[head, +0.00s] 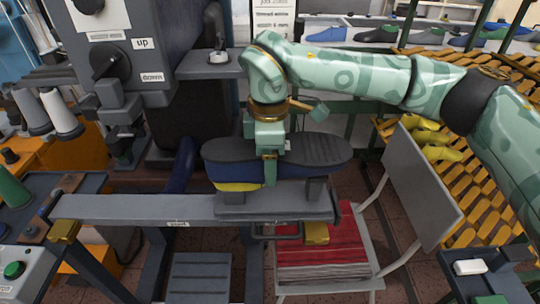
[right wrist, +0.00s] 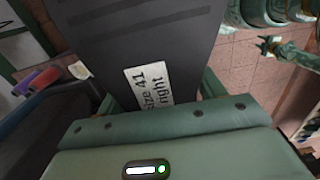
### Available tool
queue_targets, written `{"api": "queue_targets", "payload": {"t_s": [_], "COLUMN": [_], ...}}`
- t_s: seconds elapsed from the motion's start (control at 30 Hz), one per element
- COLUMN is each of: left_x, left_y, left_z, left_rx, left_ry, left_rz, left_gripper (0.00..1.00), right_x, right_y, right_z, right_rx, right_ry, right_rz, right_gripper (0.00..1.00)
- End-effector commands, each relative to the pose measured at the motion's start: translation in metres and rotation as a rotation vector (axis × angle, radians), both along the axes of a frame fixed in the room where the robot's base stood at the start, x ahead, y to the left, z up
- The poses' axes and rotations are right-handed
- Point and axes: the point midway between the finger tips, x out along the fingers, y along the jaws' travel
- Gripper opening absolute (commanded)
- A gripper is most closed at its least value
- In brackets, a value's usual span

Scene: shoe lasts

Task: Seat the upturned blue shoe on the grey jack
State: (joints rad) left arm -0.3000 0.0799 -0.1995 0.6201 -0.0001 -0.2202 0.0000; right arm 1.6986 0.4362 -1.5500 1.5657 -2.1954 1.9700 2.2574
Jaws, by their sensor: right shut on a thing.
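The blue shoe (head: 226,172) is sole up, its long dark sole lying roughly level across the head view, with a yellow part (head: 238,187) under its left end. My right gripper (head: 270,172) comes down from above and is shut on the shoe near its middle. The grey jack (head: 275,196) is directly below the shoe, on a grey beam. I cannot tell whether shoe and jack touch. In the right wrist view, the dark sole (right wrist: 145,35) carries a white "size 41 right" label. A teal arm part (right wrist: 268,45), perhaps my left gripper, shows there; its jaws are unclear.
A grey machine with "up" and "down" labels (head: 110,60) stands behind at the left. A red stack (head: 325,250) lies on a chair below the jack. Yellow slatted racks (head: 480,110) stand at the right. Thread spools (head: 60,115) are at the left.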

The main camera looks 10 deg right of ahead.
Motion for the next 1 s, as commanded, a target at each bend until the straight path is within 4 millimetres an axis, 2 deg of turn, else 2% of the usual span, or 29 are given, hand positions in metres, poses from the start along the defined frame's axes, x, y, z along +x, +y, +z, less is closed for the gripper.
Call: {"api": "queue_targets", "payload": {"t_s": [0.1, 0.13, 0.2, 0.67, 0.77, 0.87, 1.0], "left_x": [0.0, 0.0, 0.0, 0.0, 0.001, 0.003, 0.005], "left_y": [0.0, 0.0, 0.0, 0.0, 0.0, 0.0, 0.0], "left_z": [0.0, 0.0, 0.0, 0.001, 0.004, 0.008, 0.015], "left_rx": [0.0, 0.0, 0.0, 0.0, -0.001, -0.001, -0.001], "left_ry": [0.0, 0.0, 0.0, -0.001, -0.003, -0.006, -0.011], "left_rz": [0.0, 0.0, 0.0, -0.001, -0.001, -0.001, -0.001], "left_gripper": [0.36, 0.36, 0.36, 0.36, 0.36, 0.36, 0.36], "right_x": [0.0, 0.0, 0.0, -0.001, 0.0, 0.0, 0.001], "right_y": [0.0, 0.0, 0.0, 0.0, 0.0, 0.001, 0.001], "right_z": [0.001, 0.001, 0.001, 0.003, 0.015, 0.039, 0.079], "right_rx": [0.001, 0.001, 0.001, -0.002, -0.001, 0.0, 0.0], "right_ry": [0.0, 0.0, 0.0, 0.002, 0.001, -0.004, -0.005], "right_rz": [0.001, 0.001, 0.001, 0.0, 0.0, -0.001, -0.001], "right_gripper": [0.15, 0.77, 0.94, 0.94, 0.94, 0.94, 0.94]}}
